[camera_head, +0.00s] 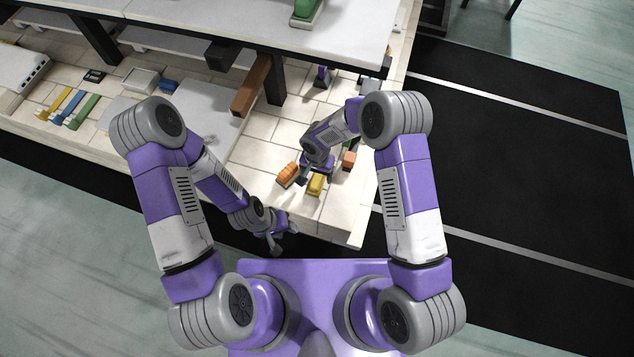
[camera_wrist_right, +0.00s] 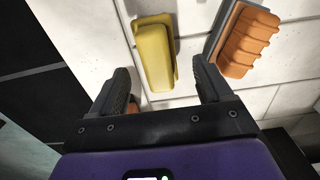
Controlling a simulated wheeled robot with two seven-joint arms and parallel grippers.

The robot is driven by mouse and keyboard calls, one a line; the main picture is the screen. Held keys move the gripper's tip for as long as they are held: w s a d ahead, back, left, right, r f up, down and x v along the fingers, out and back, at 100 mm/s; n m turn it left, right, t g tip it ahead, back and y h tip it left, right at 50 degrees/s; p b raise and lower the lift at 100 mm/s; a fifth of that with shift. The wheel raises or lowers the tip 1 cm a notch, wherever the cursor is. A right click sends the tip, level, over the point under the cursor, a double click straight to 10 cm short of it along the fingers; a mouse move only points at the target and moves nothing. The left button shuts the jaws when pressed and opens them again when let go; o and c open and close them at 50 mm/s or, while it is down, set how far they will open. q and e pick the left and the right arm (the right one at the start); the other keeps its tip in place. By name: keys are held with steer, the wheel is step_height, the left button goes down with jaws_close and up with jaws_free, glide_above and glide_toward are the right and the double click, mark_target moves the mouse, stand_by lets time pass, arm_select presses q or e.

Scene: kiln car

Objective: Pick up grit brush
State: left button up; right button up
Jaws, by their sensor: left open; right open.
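A yellow block-like piece (camera_head: 315,185) and an orange ridged piece with a grey base (camera_head: 287,175) lie on the pale tiles near the kiln car's front edge. I cannot tell for sure which is the grit brush. In the right wrist view the yellow piece (camera_wrist_right: 152,55) lies ahead of my open right gripper (camera_wrist_right: 164,82), roughly in line with the gap between the fingers. The orange piece (camera_wrist_right: 243,42) lies to the right, beyond the right finger. My left gripper (camera_head: 280,238) is open and empty by the front edge.
A salmon block (camera_head: 348,160) lies right of my right gripper. Blue, yellow and green strips (camera_head: 80,111) lie far left. Bare tiles lie left of the orange piece.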

mark_target(317, 178)
steer(key=f, duration=0.3)
steer(key=f+b, duration=0.1)
steer(key=shift+s+f, duration=0.2)
steer(key=shift+s, duration=0.15)
steer(key=shift+c, duration=0.3)
steer(key=c, duration=1.1)
steer(key=shift+o, duration=0.2)
step_height(317, 178, up, 10)
steer(key=shift+r+p, duration=0.1)
steer(key=shift+p, duration=1.15)
steer(key=o, duration=0.5)
steer(key=c, duration=0.6)
